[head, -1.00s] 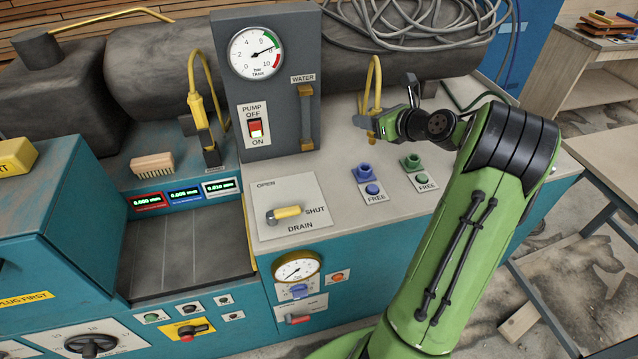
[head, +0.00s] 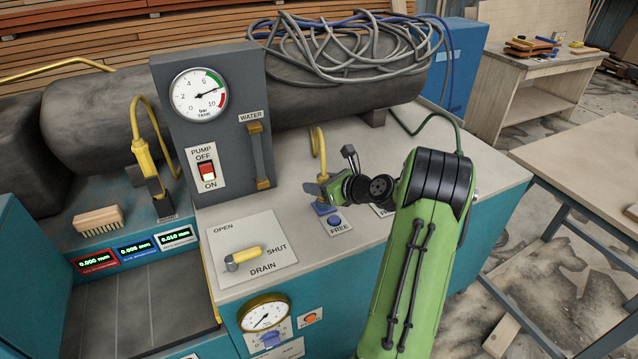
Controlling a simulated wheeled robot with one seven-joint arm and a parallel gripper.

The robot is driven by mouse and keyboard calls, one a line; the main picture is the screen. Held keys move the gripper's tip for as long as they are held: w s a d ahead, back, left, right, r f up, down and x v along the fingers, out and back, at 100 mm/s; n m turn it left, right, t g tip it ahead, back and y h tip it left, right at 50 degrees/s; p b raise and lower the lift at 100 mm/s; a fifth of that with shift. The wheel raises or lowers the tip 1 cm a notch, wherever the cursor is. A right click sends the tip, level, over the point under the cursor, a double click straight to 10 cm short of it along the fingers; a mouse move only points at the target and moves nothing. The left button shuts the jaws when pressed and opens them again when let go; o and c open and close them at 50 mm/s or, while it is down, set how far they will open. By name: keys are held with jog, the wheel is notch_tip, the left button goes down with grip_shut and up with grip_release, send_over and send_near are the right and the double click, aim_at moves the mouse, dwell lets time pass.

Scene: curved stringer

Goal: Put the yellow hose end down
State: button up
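The yellow hose (head: 319,148) rises in a narrow arch over the right part of the bench top, and its end runs down into my gripper (head: 321,188). My gripper appears shut on this end, low over the bench by the blue fitting (head: 325,209) marked FREE. The fingers and wrist hide most of the hose end. I cannot tell whether it touches the bench or the fitting. Another yellow hose with a dark nozzle (head: 150,178) stands at the left of the gauge panel.
The grey gauge panel (head: 214,125) with the pump switch and water lever stands left of my gripper. The drain plate (head: 250,245) with its yellow handle is at front left. A grey hose coil (head: 345,48) lies on the tank behind. Bare bench top shows around the fitting.

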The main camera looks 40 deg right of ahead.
jog(key=o, duration=0.4)
jog(key=shift+s+d+r, duration=0.15)
jog(key=shift+s+r, duration=0.1)
jog(key=shift+r, duration=0.05)
jog(key=p+v, duration=0.2)
jog(key=v, duration=0.9)
jog(key=a+r+n+g, duration=0.2)
jog(key=a+n+g, duration=0.1)
jog(key=a+n, duration=0.8)
jog(key=a+r+n+g, duration=0.2)
jog(key=a+n+g, duration=0.2)
jog(key=a+n, duration=0.65)
jog(key=s+a+r+n, duration=0.1)
jog(key=s+a+n, duration=0.3)
jog(key=s+n, duration=0.2)
jog(key=s+a+r+n+h, duration=0.1)
jog(key=s+a+n, duration=0.4)
jog(key=s, duration=0.5)
jog(key=shift+s+a+n+g, duration=0.2)
jog(key=shift+a+n+g, duration=0.2)
jog(key=shift+n, duration=0.75)
